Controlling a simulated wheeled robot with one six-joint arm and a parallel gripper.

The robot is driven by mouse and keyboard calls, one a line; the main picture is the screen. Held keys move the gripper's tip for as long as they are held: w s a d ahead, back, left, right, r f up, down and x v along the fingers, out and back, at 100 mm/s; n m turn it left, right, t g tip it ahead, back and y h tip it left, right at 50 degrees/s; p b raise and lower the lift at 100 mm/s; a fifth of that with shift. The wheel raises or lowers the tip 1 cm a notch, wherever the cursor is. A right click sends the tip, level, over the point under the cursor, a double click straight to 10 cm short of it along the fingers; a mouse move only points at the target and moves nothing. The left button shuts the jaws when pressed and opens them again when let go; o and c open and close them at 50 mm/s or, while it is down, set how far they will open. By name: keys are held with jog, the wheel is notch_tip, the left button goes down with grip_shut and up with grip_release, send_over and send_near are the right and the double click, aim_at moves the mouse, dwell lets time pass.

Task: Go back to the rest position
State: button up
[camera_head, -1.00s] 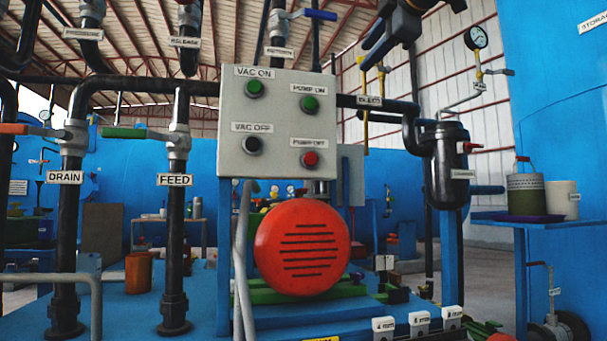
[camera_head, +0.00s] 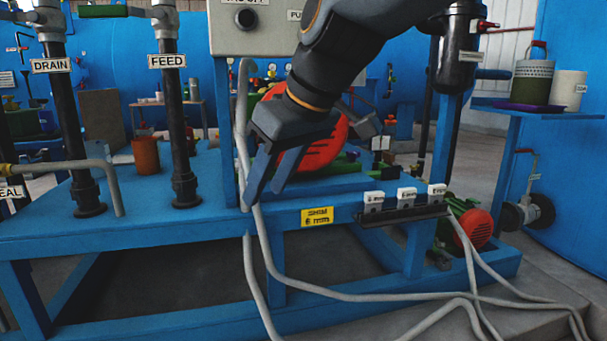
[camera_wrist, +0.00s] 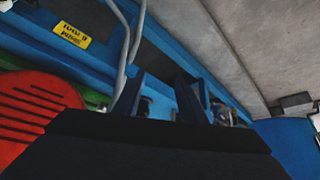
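My gripper (camera_head: 262,200) hangs from my dark grey arm at the middle of the head view, in front of the blue skid and the red motor cover. Its two blue fingers point down and to the left, with a gap between them and nothing seen in the gap. In the wrist view the fingers (camera_wrist: 158,97) also stand apart and empty. A grey hose (camera_head: 243,130) runs down close beside the fingers in the head view; I cannot tell whether they touch.
The red motor cover (camera_head: 322,150) is partly hidden behind my arm. A yellow shim label (camera_head: 317,216) and several small labelled blocks (camera_head: 406,194) line the skid edge (camera_head: 150,232). Grey hoses (camera_head: 350,297) trail over the floor. A side shelf (camera_head: 560,113) holds a green canister (camera_head: 531,82) and a white cup (camera_head: 568,90).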

jog(key=s+d+f+m+g+h+p, duration=0.2)
jog(key=s+d+f+m+g+h, duration=0.15)
jog(key=s+f, duration=1.5)
jog(key=d+r+m+p, duration=0.2)
jog(key=d+r+p, duration=0.5)
jog(key=r+p, duration=0.3)
jog(key=s+d+r+m+h+p, duration=0.1)
jog(key=d+r+p, duration=0.6)
jog(key=p, duration=0.8)
jog(key=d+r+m+p, duration=0.3)
jog(key=d+r+p, duration=0.4)
jog(key=r+p, duration=0.5)
jog(key=shift+s+d+r+m+p, duration=0.2)
jog(key=shift+r+m+p, duration=0.15)
jog(key=shift+r, duration=0.45)
jog(key=shift+g, duration=0.25)
